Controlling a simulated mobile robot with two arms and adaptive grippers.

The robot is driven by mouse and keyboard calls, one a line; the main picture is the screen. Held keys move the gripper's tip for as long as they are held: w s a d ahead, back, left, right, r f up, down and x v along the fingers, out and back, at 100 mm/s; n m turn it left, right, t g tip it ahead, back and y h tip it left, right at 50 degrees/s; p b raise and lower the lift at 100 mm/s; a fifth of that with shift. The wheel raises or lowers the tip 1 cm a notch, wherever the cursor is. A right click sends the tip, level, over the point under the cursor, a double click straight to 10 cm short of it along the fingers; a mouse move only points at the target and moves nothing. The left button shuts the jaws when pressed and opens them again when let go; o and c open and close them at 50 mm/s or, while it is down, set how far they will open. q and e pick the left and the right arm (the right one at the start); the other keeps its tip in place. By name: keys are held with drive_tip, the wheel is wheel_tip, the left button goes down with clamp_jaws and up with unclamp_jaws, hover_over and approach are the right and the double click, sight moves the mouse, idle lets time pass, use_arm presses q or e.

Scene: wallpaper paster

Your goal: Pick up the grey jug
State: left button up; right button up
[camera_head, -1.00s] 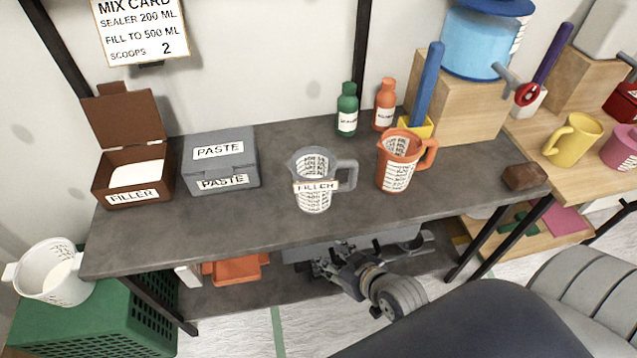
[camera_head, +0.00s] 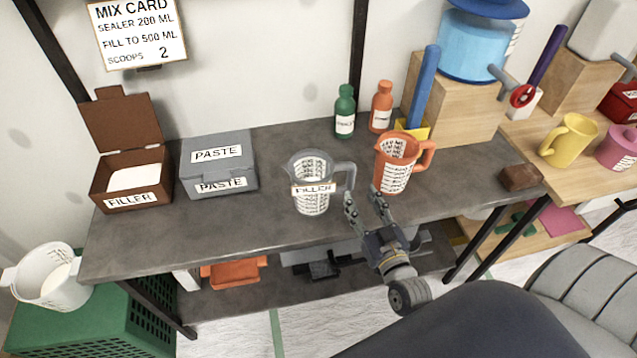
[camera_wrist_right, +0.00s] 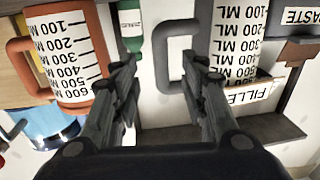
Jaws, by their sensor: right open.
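The grey jug (camera_head: 312,182), with a FILLER label and a measuring scale, stands upright on the dark table, its handle pointing right. My right gripper (camera_head: 364,200) is open and empty, just right of and in front of the jug's handle. In the right wrist view, the open fingers (camera_wrist_right: 166,75) point at the jug's grey handle (camera_wrist_right: 172,58), which shows between and beyond them; contact is not visible. The jug's body (camera_wrist_right: 235,45) is to the right there. My left gripper is not in view.
An orange jug (camera_head: 392,165) stands close to the right of my right gripper. Green (camera_head: 345,112) and orange (camera_head: 381,106) bottles stand behind. A grey PASTE box (camera_head: 218,160) and an open brown FILLER box (camera_head: 125,180) are on the left.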

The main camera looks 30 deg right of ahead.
sight(353, 183)
drive_tip(key=w, duration=0.2)
drive_tip(key=shift+w+d, duration=0.15)
drive_tip(key=shift+w, duration=0.15)
drive_tip(key=shift+w+r+p, duration=0.1)
drive_tip(key=shift+w+p, duration=0.2)
drive_tip(key=shift+w+d+p, duration=0.2)
drive_tip(key=shift+w+p, duration=0.1)
drive_tip(key=shift+w, duration=0.85)
drive_tip(key=shift+w+d+p, duration=0.15)
drive_tip(key=shift+w+p, duration=0.1)
drive_tip(key=shift+w, duration=0.9)
clamp_jaws()
